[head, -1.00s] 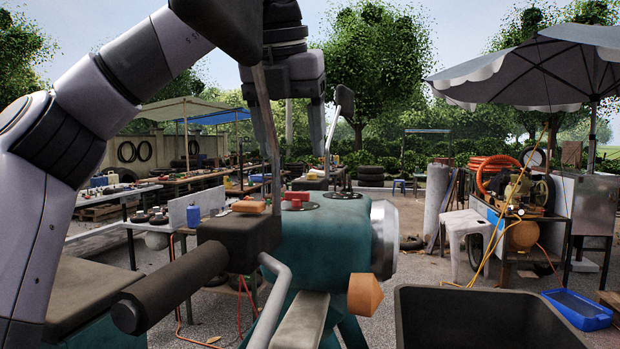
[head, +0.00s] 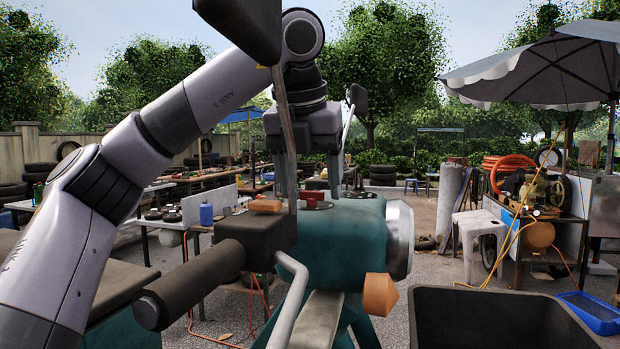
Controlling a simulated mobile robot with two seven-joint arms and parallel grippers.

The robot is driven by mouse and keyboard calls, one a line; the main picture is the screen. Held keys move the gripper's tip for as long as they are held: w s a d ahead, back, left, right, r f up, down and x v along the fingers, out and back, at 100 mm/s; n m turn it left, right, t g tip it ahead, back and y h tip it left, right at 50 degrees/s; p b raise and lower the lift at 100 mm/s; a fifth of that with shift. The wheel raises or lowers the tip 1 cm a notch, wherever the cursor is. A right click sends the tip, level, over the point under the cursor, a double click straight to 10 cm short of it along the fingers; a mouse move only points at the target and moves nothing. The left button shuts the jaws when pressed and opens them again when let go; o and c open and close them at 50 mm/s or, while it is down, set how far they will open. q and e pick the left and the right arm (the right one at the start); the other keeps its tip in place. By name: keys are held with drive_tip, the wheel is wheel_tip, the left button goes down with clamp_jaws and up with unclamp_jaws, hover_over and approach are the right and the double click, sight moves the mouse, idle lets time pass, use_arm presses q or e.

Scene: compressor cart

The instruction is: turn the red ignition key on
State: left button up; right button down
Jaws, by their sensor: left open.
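A small red part, seemingly the ignition key (head: 314,196), sits on a dark round plate on top of the teal body (head: 345,235) of the cart. It is small, and I cannot tell its turn position. My left gripper (head: 312,184) points down over it, with its two fingers apart and nothing seen between them. The fingertips are close to the red part, partly behind the near mirror stalk. I cannot tell whether they touch it. My right gripper is not in view.
A near mirror (head: 240,25) on a stalk and a dark handlebar grip (head: 195,285) stand in front of my left gripper. A second mirror (head: 357,99) rises right of it. An open dark bin (head: 490,295) fills the lower right. An orange cone-shaped part (head: 380,295) juts out below.

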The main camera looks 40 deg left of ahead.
use_arm(q)
drive_tip(key=c, duration=1.1)
drive_tip(key=shift+o, duration=0.2)
drive_tip(key=shift+m, duration=0.4)
drive_tip(key=m, duration=0.1)
drive_tip(key=m+h, duration=0.1)
drive_tip(key=m, duration=0.1)
drive_tip(key=m+h, duration=0.1)
drive_tip(key=m, duration=0.1)
drive_tip(key=shift+a+t, duration=0.3)
drive_tip(key=shift+t, duration=0.1)
drive_tip(key=m, duration=0.2)
drive_tip(key=m+h, duration=0.1)
drive_tip(key=m, duration=0.1)
drive_tip(key=m+h, duration=0.1)
drive_tip(key=m, duration=0.1)
drive_tip(key=shift+a+g, duration=0.25)
drive_tip(key=shift+g, duration=0.05)
drive_tip(key=shift+h, duration=0.3)
drive_tip(key=o, duration=1.1)
drive_tip(key=shift+c, duration=0.2)
